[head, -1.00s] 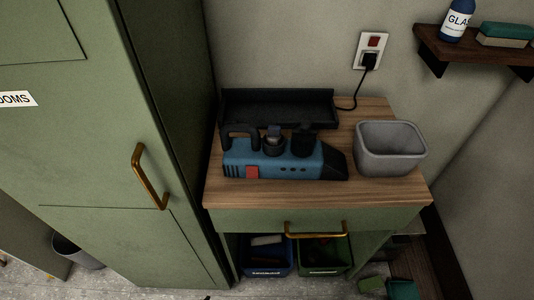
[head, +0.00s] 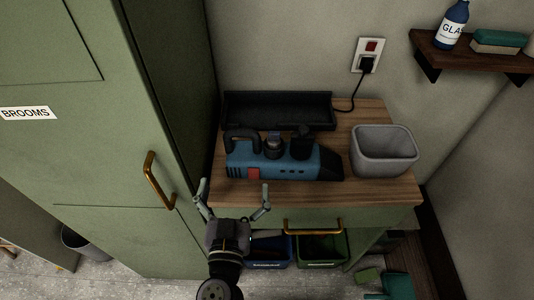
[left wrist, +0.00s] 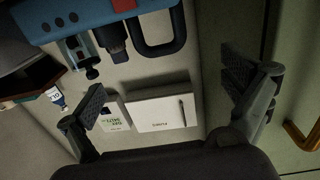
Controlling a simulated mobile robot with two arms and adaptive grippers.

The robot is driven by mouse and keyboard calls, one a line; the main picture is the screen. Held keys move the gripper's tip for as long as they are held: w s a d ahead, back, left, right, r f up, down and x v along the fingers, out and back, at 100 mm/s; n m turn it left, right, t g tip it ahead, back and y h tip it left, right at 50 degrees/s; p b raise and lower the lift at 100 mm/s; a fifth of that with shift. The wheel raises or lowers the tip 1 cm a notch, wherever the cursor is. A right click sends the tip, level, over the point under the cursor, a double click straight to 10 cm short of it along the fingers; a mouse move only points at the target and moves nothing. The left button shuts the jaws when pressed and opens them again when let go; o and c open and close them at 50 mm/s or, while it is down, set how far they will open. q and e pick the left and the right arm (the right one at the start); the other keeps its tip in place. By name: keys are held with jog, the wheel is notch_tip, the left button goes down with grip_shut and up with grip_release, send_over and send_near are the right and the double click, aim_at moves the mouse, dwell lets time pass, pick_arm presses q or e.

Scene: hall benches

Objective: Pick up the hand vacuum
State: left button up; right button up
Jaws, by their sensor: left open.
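The hand vacuum (head: 280,158) is blue with a dark nose at right, a black loop handle at left and a red patch on its side. It lies on the wooden top of a green cabinet (head: 370,194). In the left wrist view its blue body (left wrist: 95,20) and dark handle show along the top. My left gripper (head: 235,188) is open and empty, in front of the cabinet top's near edge and the vacuum's handle end. Its spread fingers also show in the left wrist view (left wrist: 168,92). My right gripper is in neither view.
A black tray (head: 255,105) lies behind the vacuum; a cord runs from there to a wall socket (head: 368,58). A grey bin (head: 385,155) stands right of the vacuum. A tall green cupboard (head: 110,150) rises close on the left. A brass drawer handle (head: 312,231) juts out below.

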pick_arm(q)
jog(key=w+p, duration=0.3)
jog(key=w, duration=0.4)
jog(key=p, duration=0.4)
send_over(241, 155)
jog(key=shift+s+r, duration=0.2)
jog(key=shift+s, duration=0.05)
jog(key=shift+w+f, duration=0.15)
jog(key=shift+w, duration=0.1)
jog(key=shift+c, duration=0.2)
